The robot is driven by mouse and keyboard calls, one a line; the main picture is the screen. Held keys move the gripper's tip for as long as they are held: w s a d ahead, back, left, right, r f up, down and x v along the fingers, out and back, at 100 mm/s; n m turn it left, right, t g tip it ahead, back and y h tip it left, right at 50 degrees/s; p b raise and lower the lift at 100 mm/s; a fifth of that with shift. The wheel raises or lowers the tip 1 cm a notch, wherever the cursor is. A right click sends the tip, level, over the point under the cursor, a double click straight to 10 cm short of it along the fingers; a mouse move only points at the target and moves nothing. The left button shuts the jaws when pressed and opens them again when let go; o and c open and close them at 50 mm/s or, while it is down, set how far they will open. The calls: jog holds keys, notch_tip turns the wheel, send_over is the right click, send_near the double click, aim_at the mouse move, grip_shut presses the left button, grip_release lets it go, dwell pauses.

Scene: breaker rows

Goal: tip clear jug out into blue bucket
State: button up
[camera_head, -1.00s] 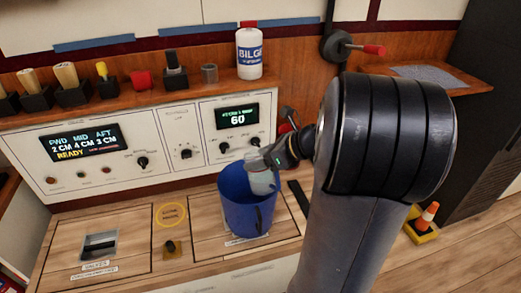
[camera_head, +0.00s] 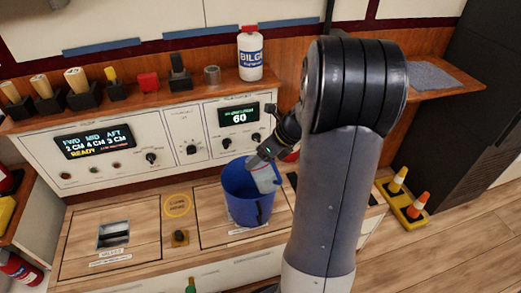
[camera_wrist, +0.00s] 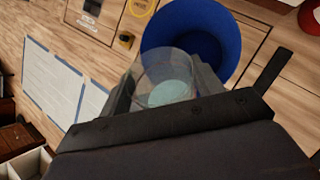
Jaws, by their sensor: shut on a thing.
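The blue bucket (camera_head: 247,200) stands upright on the wooden bench top in the head view, and its inside shows in the wrist view (camera_wrist: 225,35). My gripper (camera_head: 266,160) is shut on the clear jug (camera_head: 264,176), which is tilted over the bucket's mouth. In the wrist view the clear jug (camera_wrist: 165,82) sits between the fingers of my gripper (camera_wrist: 165,95), with a pale bluish round patch inside it. The jug overlaps the bucket's near rim there. I cannot tell whether anything is pouring out, and the bucket's bottom is hidden in the head view.
A control panel (camera_head: 105,143) with displays and knobs rises behind the bench. A shelf above it holds a white bilge bottle (camera_head: 250,55) and several small holders. A dark strip (camera_wrist: 273,70) lies right of the bucket. Small cones (camera_head: 418,203) stand on the floor at the right.

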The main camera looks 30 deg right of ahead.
jog(key=shift+w+g+h+p, duration=0.3)
jog(key=shift+g+p, duration=0.8)
jog(key=shift+p, duration=0.75)
jog(key=shift+w+a+f+m+g+p, duration=0.15)
jog(key=shift+f+m+g+p, duration=0.25)
jog(key=shift+g+p, duration=0.35)
jog(key=shift+w+f+g+h+p, duration=0.35)
jog(key=shift+f+g+h+p, duration=0.15)
jog(key=shift+f+g+p, duration=0.55)
jog(key=g+p, duration=0.1)
jog(key=f+g+p, duration=0.1)
jog(key=shift+w+a+m+p, duration=0.1)
jog(key=shift+w+m+p, duration=0.25)
jog(key=shift+m+p, duration=0.05)
jog(key=shift+w+a+f+g+h+p, duration=0.1)
jog(key=shift+w+f+g+h+p, duration=0.15)
jog(key=shift+f+g, duration=0.3)
jog(key=shift+w+f+g+h+p, duration=0.2)
jog(key=shift+f+g, duration=0.15)
jog(key=shift+g, duration=0.3)
